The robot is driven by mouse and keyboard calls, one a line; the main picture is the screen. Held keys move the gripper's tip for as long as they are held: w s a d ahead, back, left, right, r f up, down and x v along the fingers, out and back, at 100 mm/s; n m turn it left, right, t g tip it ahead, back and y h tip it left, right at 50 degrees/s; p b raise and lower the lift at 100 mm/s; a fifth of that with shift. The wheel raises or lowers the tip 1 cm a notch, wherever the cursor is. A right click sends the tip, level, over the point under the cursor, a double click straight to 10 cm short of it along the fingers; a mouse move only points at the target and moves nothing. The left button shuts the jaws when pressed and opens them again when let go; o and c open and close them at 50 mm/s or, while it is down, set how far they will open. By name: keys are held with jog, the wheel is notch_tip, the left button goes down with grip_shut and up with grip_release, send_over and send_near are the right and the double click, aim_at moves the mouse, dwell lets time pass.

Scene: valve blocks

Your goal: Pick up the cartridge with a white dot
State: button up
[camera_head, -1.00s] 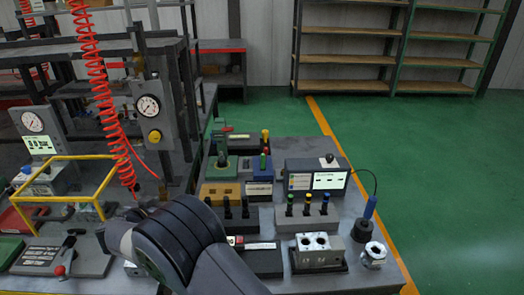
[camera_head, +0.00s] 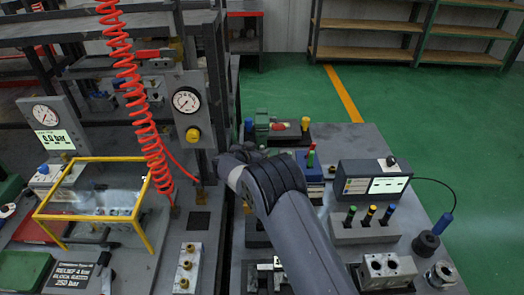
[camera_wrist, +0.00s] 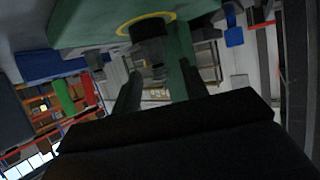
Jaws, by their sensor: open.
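In the wrist view my gripper (camera_wrist: 158,72) is open, with its two dark fingers pointing toward a green block (camera_wrist: 85,25) that has a yellow ring. A dark, short cylinder (camera_wrist: 147,28), likely a cartridge, sits at that ring, just beyond the gap between the fingers; they do not appear closed on it. No white dot is discernible on it. In the head view my arm hides the gripper and this spot.
A metal valve block (camera_head: 387,270) and a round fitting (camera_head: 441,275) are at the front right. A yellow-framed guard (camera_head: 90,215) and a gauge post (camera_head: 190,110) stand left.

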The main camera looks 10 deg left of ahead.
jog(key=shift+w+d, duration=0.1)
jog(key=shift+w, duration=0.05)
jog(key=shift+c, duration=0.3)
grip_shut()
dwell(0.3)
